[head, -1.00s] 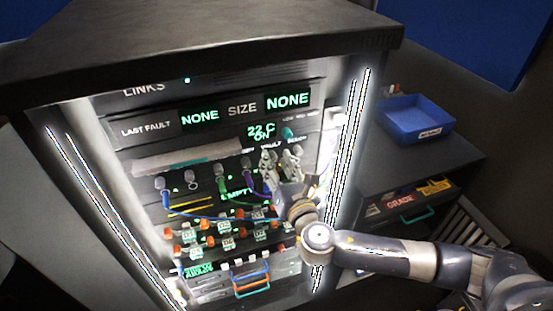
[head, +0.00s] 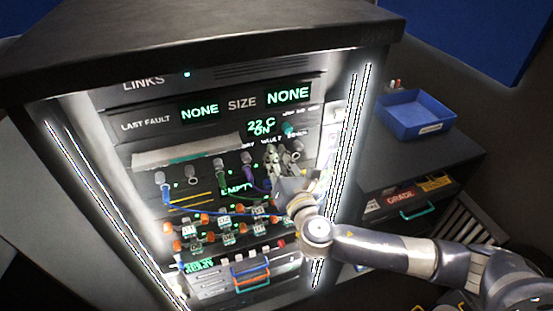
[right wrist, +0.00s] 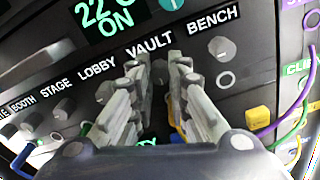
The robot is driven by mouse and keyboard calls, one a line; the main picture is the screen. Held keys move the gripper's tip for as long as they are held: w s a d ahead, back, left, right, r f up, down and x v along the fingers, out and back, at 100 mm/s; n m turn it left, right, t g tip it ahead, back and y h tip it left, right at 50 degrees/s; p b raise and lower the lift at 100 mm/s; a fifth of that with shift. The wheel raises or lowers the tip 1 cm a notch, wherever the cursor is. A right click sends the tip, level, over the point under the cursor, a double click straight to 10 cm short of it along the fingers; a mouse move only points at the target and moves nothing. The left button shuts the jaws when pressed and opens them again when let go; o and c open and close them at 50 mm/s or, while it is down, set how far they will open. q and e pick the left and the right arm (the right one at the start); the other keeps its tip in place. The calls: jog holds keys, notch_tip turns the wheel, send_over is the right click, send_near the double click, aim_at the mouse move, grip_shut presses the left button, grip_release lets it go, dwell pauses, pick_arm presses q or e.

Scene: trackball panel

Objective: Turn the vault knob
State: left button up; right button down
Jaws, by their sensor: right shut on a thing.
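The vault knob (right wrist: 160,72) is a dark round knob under the VAULT label on the panel. In the right wrist view it sits between the two grey fingertips of my right gripper (right wrist: 157,75), which is shut on it. In the head view my right gripper (head: 283,153) reaches up to the panel at the VAULT label, and its fingers hide the knob. Which way the knob points is too dark to tell. My left gripper is not in view.
The bench knob (right wrist: 222,50) is close to the right of the fingers. More knobs, such as the stage knob (right wrist: 65,107), lie to the left. Coloured cables hang below. A blue bin (head: 415,115) stands on the side cabinet at the right.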

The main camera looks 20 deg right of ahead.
jog(key=m+b, duration=0.2)
jog(key=m, duration=0.2)
jog(key=shift+m+b, duration=0.35)
jog(key=shift+m, duration=0.05)
jog(key=m+b, duration=0.2)
jog(key=m, duration=0.3)
jog(key=shift+m, duration=0.3)
jog(key=m, duration=0.3)
jog(key=shift+d+b, duration=0.1)
jog(key=shift+b, duration=0.2)
jog(key=shift+m, duration=1.9)
jog(key=c, duration=1.5)
grip_release()
